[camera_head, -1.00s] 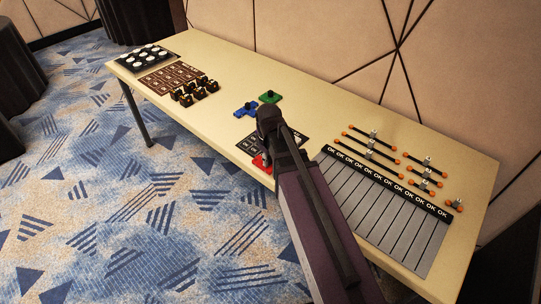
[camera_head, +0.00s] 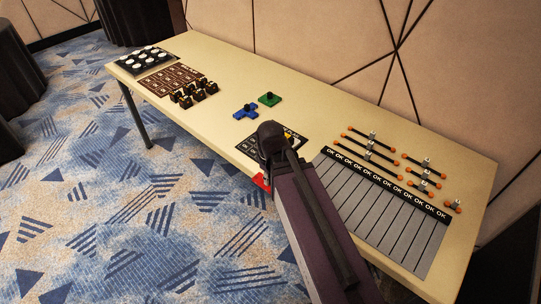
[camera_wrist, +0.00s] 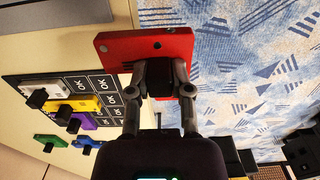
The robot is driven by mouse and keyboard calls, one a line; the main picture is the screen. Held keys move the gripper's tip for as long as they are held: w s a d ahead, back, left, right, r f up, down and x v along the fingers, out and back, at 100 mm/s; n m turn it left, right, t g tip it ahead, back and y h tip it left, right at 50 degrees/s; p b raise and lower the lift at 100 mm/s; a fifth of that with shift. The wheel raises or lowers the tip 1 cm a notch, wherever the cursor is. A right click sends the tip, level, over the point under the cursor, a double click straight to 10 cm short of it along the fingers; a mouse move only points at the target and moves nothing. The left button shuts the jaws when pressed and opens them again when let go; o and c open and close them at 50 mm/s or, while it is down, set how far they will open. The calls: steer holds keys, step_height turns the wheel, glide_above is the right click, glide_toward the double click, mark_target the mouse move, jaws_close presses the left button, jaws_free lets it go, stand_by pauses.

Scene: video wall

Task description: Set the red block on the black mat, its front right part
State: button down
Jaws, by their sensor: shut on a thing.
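The red block (camera_head: 260,181) is a flat plate with a dark knob; in the wrist view the red block (camera_wrist: 120,50) fills the top middle. My gripper (camera_wrist: 163,82) is shut on its knob. The block shows at the table's front edge, partly over the floor in the picture; its height is unclear. The black mat (camera_head: 250,147) with OK squares lies behind it, partly hidden by my arm; in the wrist view the mat (camera_wrist: 118,113) is left of and below the block. White (camera_wrist: 62,88), yellow (camera_wrist: 84,105) and purple (camera_wrist: 82,121) blocks stand on the mat.
Blue (camera_head: 246,111) and green (camera_head: 268,99) blocks stand behind the mat. A grey striped panel (camera_head: 385,205) and orange-ended rods (camera_head: 372,145) are to the right. Black-and-gold pieces (camera_head: 195,90), a brown board (camera_head: 170,76) and a tray of white discs (camera_head: 146,60) are to the left.

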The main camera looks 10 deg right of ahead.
steer(key=w+d, duration=0.1)
steer(key=w, duration=0.3)
steer(key=w+d+f+b, duration=0.1)
steer(key=w, duration=0.4)
steer(key=w+d, duration=0.1)
steer(key=w, duration=0.3)
steer(key=shift+w+d+f, duration=0.15)
steer(key=shift+w+d, duration=0.05)
steer(key=shift+w, duration=0.2)
steer(key=shift+w, duration=0.25)
steer(key=shift+w+d+f+b, duration=0.15)
steer(key=shift+w+f+b, duration=0.25)
steer(key=shift+f+b, duration=1.45)
steer(key=shift+b, duration=0.15)
steer(key=shift+f, duration=0.15)
steer(key=c, duration=0.5)
jaws_free()
steer(key=shift+c, duration=0.2)
